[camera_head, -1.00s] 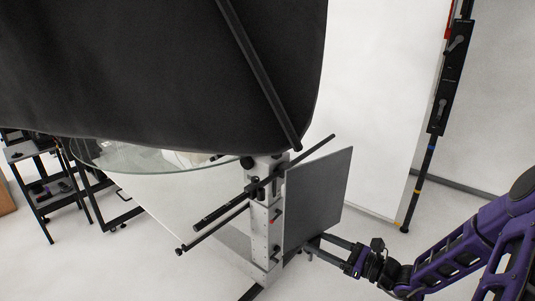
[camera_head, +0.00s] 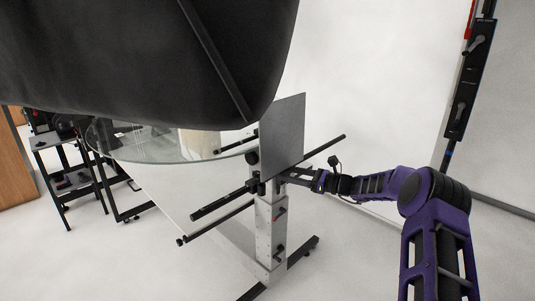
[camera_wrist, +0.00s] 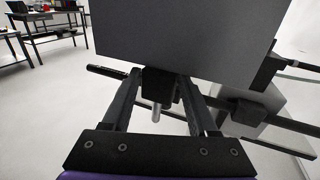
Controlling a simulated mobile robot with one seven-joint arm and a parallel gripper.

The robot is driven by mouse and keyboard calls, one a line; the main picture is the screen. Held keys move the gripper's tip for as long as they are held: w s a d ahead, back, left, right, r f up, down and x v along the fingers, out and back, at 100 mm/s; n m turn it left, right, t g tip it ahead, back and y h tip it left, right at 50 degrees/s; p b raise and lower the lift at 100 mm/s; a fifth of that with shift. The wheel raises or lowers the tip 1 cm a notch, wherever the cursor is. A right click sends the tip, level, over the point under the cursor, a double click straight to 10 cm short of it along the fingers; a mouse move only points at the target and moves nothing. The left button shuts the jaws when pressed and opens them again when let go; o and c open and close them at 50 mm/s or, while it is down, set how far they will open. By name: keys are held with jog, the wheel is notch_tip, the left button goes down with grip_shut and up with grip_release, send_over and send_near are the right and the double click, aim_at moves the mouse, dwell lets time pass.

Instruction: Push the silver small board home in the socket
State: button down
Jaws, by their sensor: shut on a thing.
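The silver small board (camera_head: 284,132) is a flat grey panel, held upright beside the top of the white post in the head view. It fills the upper middle of the wrist view (camera_wrist: 185,40). My gripper (camera_head: 284,176) is shut on the black block under the board, with one finger on each side in the wrist view (camera_wrist: 160,84). A bare metal pin (camera_wrist: 156,112) points down from this block, its tip free in the view. The white post (camera_head: 264,230) carries black clamps and rods. I cannot make out the socket's opening.
A large black softbox (camera_head: 150,70) hangs over the upper left. The round glass turntable (camera_head: 165,152) lies behind the post. Long black rods (camera_head: 222,205) cross near the post. A light stand (camera_head: 468,80) is at the right. Open floor lies at lower left.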

jog(key=w+a+r+b, duration=0.1)
jog(key=w+a+r, duration=0.5)
jog(key=a, duration=0.1)
jog(key=shift+w+a+r+n+g, duration=0.2)
jog(key=shift+r+n+g, duration=0.1)
jog(key=shift+g, duration=0.1)
jog(key=shift+s+t, duration=0.1)
jog(key=shift+t, duration=0.2)
jog(key=shift+f+b, duration=1.6)
jog(key=shift+f, duration=1.35)
jog(key=shift+f+b, duration=1.25)
jog(key=shift+f, duration=1.15)
jog(key=shift+c, duration=0.5)
grip_release()
